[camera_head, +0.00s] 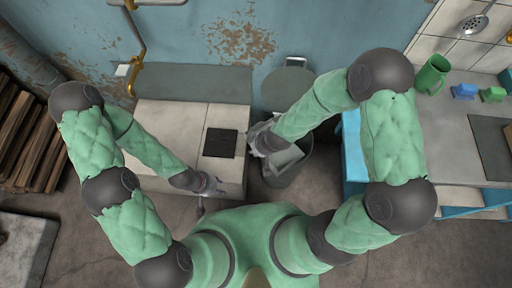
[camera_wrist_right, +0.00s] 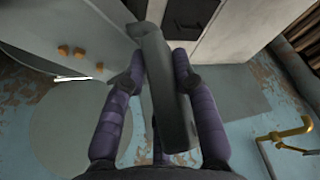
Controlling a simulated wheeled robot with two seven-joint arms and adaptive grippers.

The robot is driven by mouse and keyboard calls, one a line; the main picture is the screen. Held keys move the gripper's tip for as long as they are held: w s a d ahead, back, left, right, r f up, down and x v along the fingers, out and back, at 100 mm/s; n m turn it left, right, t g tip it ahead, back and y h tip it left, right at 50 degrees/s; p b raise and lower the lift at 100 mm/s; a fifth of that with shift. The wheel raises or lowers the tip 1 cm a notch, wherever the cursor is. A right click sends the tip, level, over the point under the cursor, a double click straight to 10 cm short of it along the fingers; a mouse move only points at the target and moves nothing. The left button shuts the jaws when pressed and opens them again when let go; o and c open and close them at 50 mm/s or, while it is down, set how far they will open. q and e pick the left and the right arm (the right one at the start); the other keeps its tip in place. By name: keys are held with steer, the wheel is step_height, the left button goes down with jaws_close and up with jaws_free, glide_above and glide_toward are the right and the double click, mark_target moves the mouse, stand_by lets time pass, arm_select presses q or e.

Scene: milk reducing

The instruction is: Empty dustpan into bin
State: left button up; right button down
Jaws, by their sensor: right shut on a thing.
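Light grey shapes show around the hand there, but I cannot tell dustpan from bin contents. The bin's round lid (camera_head: 283,88) stands open behind it. My left gripper (camera_head: 208,184) hangs low beside the pale cabinet, too small to show its fingers clearly.
A pale stove-like cabinet (camera_head: 170,125) with a dark square plate stands left of the bin. Stacked wood (camera_head: 30,140) lies at the far left. Floor shows between.

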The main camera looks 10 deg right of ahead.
steer(key=shift+w+d+r+y+b, duration=0.4)
steer(key=shift+d+r, duration=0.15)
steer(key=shift+r, duration=0.15)
steer(key=w+d+r+g+y, duration=0.1)
steer(key=w+d+r+y, duration=0.1)
steer(key=d+y, duration=0.1)
steer(key=w+d+r+m+g+y+b, duration=0.1)
steer(key=w+d+r+y, duration=0.1)
steer(key=d, duration=0.4)
steer(key=w+d+r+m+g+y, duration=0.1)
steer(key=w+d+r+g+y, duration=0.1)
steer(key=w+d+y, duration=0.1)
steer(key=shift+d+r+y+b, duration=0.3)
steer(key=shift+d+b, duration=0.1)
steer(key=shift+d, duration=0.35)
stand_by(0.8)
steer(key=shift+w, duration=0.1)
stand_by(0.6)
